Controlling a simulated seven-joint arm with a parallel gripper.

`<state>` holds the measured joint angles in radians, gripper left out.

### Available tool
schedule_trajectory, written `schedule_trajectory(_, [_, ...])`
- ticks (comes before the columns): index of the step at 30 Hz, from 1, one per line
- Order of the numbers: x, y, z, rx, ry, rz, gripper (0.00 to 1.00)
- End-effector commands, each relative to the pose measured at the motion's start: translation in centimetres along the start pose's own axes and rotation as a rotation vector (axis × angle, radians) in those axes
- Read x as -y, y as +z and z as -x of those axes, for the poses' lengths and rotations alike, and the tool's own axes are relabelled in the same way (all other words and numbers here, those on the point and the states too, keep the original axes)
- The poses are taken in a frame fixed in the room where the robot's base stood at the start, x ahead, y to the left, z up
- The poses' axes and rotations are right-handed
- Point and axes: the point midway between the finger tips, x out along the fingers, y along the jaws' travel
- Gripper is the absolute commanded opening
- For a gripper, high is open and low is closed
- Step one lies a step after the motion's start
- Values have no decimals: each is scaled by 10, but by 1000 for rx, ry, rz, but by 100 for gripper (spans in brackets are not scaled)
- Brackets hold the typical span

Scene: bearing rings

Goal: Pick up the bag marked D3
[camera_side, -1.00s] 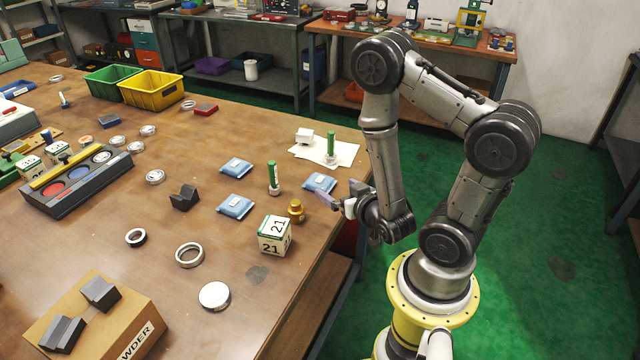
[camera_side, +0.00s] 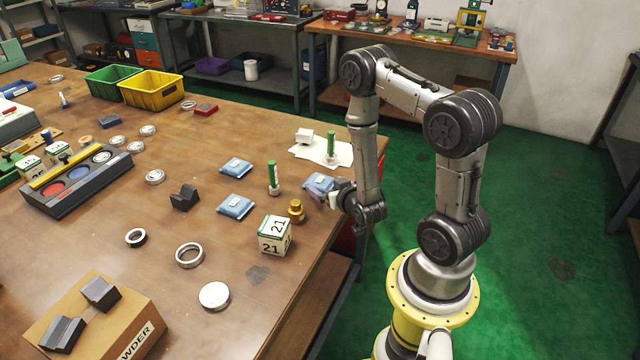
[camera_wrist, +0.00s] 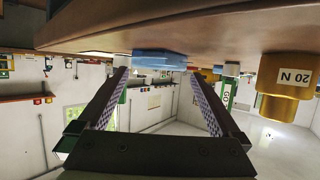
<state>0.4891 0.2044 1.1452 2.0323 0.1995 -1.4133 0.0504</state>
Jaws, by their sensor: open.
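Three blue bags lie on the table: a rear bag (camera_side: 236,167), a middle bag (camera_side: 235,206) and a right bag (camera_side: 316,181) near the table's right edge. Their markings are too small to read, so I cannot tell which is D3. My gripper (camera_side: 328,190) is at the right bag, low over the table edge, and partly covers it. In the wrist view, which appears upside down, my gripper (camera_wrist: 154,74) has its two fingers spread apart. A blue bag (camera_wrist: 160,60) shows beyond and between the fingertips. Nothing is held.
A brass weight (camera_side: 296,211) and a cube marked 21 (camera_side: 274,236) stand in front of the right bag. Green-handled gauges stand nearby, one (camera_side: 273,179) left of it and one (camera_side: 331,150) behind on white paper (camera_side: 311,153). A dark V-block (camera_side: 184,198) lies farther left.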

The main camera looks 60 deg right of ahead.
Motion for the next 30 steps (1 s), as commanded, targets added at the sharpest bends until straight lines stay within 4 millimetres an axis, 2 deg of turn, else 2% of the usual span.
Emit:
schedule_trajectory(6, [-1, 1, -27, 0, 1, -1, 100])
schedule_trajectory(15, [0, 1, -32, 0, -1, 0, 100])
schedule_trajectory(17, [0, 1, -32, 0, -1, 0, 91])
schedule_trajectory(30, [0, 1, -32, 0, -1, 0, 12])
